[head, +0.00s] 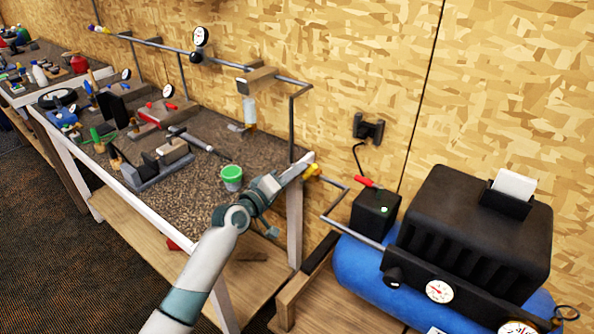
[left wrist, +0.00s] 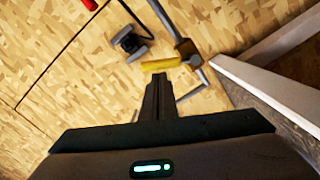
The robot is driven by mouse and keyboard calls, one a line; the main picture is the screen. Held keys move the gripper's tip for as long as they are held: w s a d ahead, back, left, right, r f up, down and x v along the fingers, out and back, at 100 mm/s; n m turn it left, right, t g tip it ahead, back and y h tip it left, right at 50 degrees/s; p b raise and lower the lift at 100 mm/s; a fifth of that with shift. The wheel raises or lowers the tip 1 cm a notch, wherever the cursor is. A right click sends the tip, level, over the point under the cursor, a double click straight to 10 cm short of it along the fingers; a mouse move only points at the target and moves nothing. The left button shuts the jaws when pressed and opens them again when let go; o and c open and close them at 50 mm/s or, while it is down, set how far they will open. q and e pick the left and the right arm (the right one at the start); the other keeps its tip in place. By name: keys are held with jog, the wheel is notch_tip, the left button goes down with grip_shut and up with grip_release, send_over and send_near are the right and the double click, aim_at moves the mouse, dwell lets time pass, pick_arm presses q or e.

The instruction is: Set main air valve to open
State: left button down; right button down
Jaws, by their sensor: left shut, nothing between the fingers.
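The main air valve shows as a yellow handle (head: 312,171) on the grey pipe, just past the right end of the workbench. In the left wrist view the yellow handle (left wrist: 160,65) lies at an angle to the pipe, beside a brownish fitting (left wrist: 187,48). My left gripper (head: 280,180) reaches up from below, close to the handle's left side in the head view. In the left wrist view its dark fingers (left wrist: 159,78) are together and empty, with tips just below the handle. I cannot tell whether they touch it. My right gripper is not in view.
A blue compressor tank (head: 355,270) with a black motor housing (head: 475,225) stands at right. A black box (head: 374,212) with a red lever is near the pipe. The plywood wall is close behind.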

pick_arm(q)
jog(key=shift+s+d+m, duration=0.1)
jog(key=shift+m, duration=0.2)
jog(key=shift+s+d, duration=0.1)
jog(key=shift+d, duration=0.05)
dwell(0.3)
jog(key=s+d+f+m+b, duration=0.2)
jog(key=d+f+m, duration=0.1)
jog(key=m, duration=0.8)
jog(key=shift+s+d+f+y, duration=0.35)
jog(key=shift+f+y, duration=0.05)
jog(key=shift+f, duration=0.15)
jog(key=shift+m, duration=0.3)
jog(key=shift+r, duration=0.1)
